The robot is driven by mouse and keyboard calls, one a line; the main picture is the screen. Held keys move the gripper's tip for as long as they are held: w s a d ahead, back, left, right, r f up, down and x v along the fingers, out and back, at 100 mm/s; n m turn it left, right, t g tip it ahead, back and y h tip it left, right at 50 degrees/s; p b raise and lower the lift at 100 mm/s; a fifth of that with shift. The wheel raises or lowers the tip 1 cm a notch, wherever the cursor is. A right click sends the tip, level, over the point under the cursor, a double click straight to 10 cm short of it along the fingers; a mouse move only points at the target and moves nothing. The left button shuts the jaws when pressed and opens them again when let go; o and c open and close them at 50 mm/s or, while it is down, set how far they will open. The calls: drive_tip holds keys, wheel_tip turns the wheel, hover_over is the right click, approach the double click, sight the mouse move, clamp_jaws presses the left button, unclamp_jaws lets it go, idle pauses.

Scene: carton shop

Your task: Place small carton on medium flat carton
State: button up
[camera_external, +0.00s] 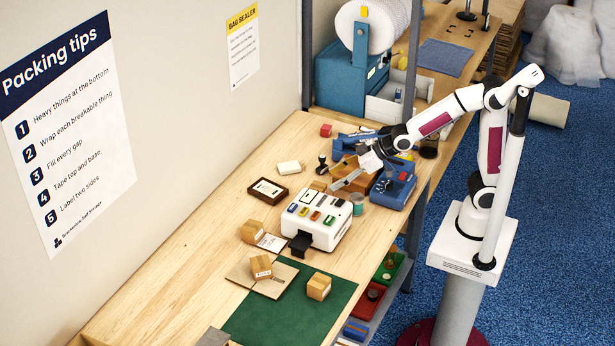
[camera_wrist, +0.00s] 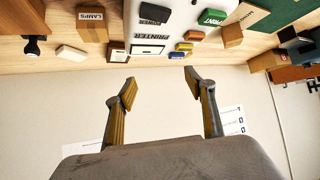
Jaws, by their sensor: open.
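Several brown cartons lie about: one (camera_external: 253,231) left of the label printer, one (camera_external: 261,266) standing on or against a tan flat carton (camera_external: 277,283), and one (camera_external: 319,287) on the green mat. I cannot tell by size which is the small one. The flat carton is partly hidden and lies across the mat's left edge. In the wrist view a carton marked LAMPS (camera_wrist: 92,25) is at upper left, and another carton (camera_wrist: 232,36) is right of the printer. My gripper (camera_external: 340,184) is above the back of the bench; its fingers (camera_wrist: 160,76) are open and empty.
The white printer (camera_external: 318,232) with coloured buttons stands between my gripper and the flat carton. An orange-brown box (camera_external: 350,172) and a blue device (camera_external: 393,190) are near my gripper. The green mat (camera_external: 280,325) has free room at the front; the bench's left side is clear.

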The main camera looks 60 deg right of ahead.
drive_tip(key=s+d+r+m+g+h, duration=0.1)
drive_tip(key=s+d, duration=0.4)
drive_tip(key=d, duration=0.2)
drive_tip(key=s+d+r+m+h, duration=0.2)
drive_tip(key=s+d, duration=0.3)
drive_tip(key=d, duration=0.3)
drive_tip(key=s+d+f+m+g, duration=0.1)
drive_tip(key=s+d, duration=0.3)
drive_tip(key=s, duration=0.3)
drive_tip(key=s+d+f+m+g+h, duration=0.1)
drive_tip(key=s+d, duration=0.3)
drive_tip(key=s, duration=0.4)
drive_tip(key=shift+s+g, duration=0.15)
drive_tip(key=shift+g, duration=0.15)
